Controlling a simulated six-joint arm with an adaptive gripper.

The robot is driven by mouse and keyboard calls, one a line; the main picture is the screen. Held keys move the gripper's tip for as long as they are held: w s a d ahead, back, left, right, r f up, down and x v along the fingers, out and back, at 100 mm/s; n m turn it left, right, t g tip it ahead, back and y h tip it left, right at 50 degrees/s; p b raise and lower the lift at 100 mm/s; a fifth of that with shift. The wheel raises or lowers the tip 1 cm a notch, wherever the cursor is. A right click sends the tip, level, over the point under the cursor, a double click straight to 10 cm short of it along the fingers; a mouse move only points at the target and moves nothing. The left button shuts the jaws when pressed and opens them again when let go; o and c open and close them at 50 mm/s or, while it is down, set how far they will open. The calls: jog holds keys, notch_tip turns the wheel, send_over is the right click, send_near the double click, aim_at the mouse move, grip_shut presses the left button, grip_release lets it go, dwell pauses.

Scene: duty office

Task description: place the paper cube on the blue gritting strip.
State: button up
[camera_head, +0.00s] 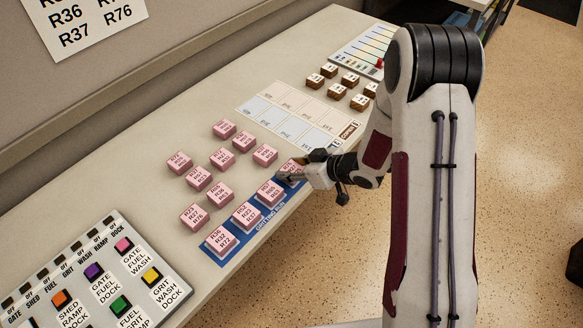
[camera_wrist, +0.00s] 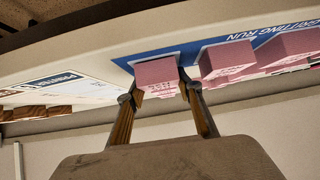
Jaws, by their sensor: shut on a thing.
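The blue gritting strip (camera_head: 268,221) lies along the front edge of the desk. Three pink paper cubes with printed codes, one of them the near-end cube (camera_head: 220,241), sit on it in a row. My gripper (camera_head: 286,178) is at the strip's far right end, shut on another pink paper cube (camera_head: 292,165), which it partly hides. In the wrist view the held cube (camera_wrist: 157,76) is between the two fingertips, at the end of the blue strip (camera_wrist: 190,53). I cannot tell whether it touches the strip.
Several loose pink cubes (camera_head: 221,157) stand behind the strip. A white printed card (camera_head: 290,112) and several brown blocks (camera_head: 350,80) lie farther right. A panel with coloured buttons (camera_head: 95,265) is at the near left. Bare desk (camera_head: 130,190) lies behind the pink cubes.

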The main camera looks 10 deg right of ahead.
jog(key=shift+f, duration=0.15)
jog(key=o, duration=1.2)
jog(key=shift+d+r, duration=0.1)
jog(key=shift+r, duration=0.15)
jog(key=shift+v, duration=5.9)
jog(key=shift+s, duration=0.15)
